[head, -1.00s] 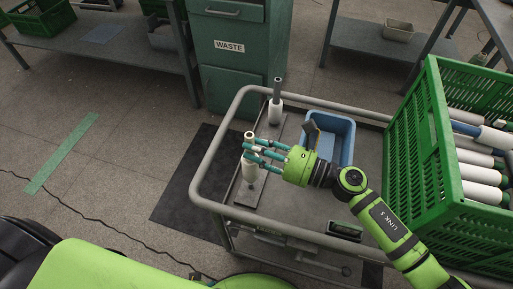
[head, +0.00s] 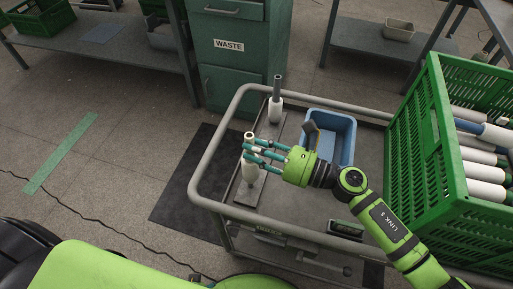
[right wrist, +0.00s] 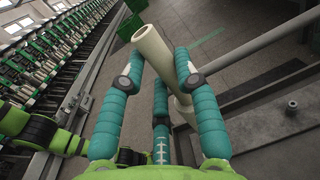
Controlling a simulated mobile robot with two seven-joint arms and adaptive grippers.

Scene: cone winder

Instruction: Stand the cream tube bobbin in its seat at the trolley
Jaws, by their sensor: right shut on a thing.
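The cream tube bobbin (head: 249,171) is close to upright over the left part of the trolley (head: 357,188). Its bare cream tube end also shows in the right wrist view (right wrist: 153,46). My right gripper (head: 252,152) is shut on it, with teal fingers around the upper tube. The bobbin's lower end is above or on the long grey seat plate (head: 245,194); I cannot tell whether it touches. A small stud (right wrist: 292,104) on a grey surface shows in the right wrist view. My left gripper is not in view.
A dark-tubed white bobbin (head: 275,108) stands at the plate's far end. A blue bin (head: 342,150) is right of the plate, and a green crate (head: 424,150) of bobbins stands farther right. The trolley's grey rail (head: 213,150) runs along the left side.

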